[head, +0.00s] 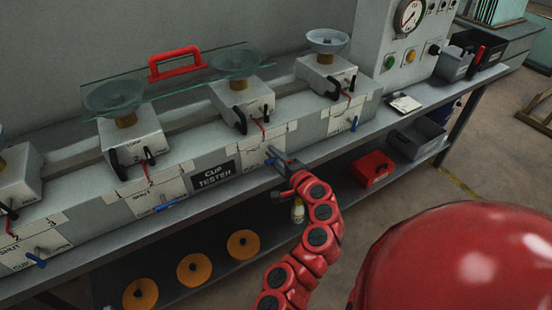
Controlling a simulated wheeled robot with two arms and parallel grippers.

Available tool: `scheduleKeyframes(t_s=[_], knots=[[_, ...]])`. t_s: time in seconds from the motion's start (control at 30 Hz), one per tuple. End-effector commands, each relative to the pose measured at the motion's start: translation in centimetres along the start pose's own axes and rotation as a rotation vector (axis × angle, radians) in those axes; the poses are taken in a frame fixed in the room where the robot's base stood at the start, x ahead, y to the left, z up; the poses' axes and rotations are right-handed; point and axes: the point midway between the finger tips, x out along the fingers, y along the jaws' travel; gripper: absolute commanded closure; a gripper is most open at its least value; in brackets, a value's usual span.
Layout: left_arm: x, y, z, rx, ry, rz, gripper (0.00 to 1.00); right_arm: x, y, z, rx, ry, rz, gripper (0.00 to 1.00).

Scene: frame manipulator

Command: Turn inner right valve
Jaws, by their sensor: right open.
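The inner right valve is a small blue handle (270,161) on the front of the grey cup tester bench (230,152), right of the "CUP TESTER" sign (213,174). My right gripper (278,158) is at this handle, with its dark fingers open and pointing at the panel. The fingers partly cover the handle, and I cannot tell whether they touch it. Other blue valve handles show at the inner left (166,206), the far left (36,260) and the far right (354,124). My left gripper is out of view.
A control box (405,40) stands at the right. A red box (371,169), a small bottle (297,211) and orange discs (243,244) are on the lower shelf.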

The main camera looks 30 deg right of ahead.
Motion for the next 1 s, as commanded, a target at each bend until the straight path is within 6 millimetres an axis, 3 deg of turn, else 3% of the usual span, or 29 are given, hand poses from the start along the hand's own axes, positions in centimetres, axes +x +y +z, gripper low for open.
scheduleKeyframes(t_s=[0.27,0.57,0.63,0.8,1.0], knots=[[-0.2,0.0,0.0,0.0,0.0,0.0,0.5,-0.8,0.0,0.0,0.0,0.0,-0.001,0.49],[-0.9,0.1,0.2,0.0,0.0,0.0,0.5,-5.8,0.1,0.0,0.0,0.003,-0.001,0.49],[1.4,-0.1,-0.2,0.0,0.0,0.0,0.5,-7.6,-0.7,-0.1,0.005,0.004,0.008,0.49],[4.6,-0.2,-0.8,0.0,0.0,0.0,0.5,-11.3,-0.8,-0.3,0.004,0.008,0.008,0.49],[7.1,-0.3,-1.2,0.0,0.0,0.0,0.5,-15.0,-0.5,-0.1,0.006,0.006,0.005,0.49]])
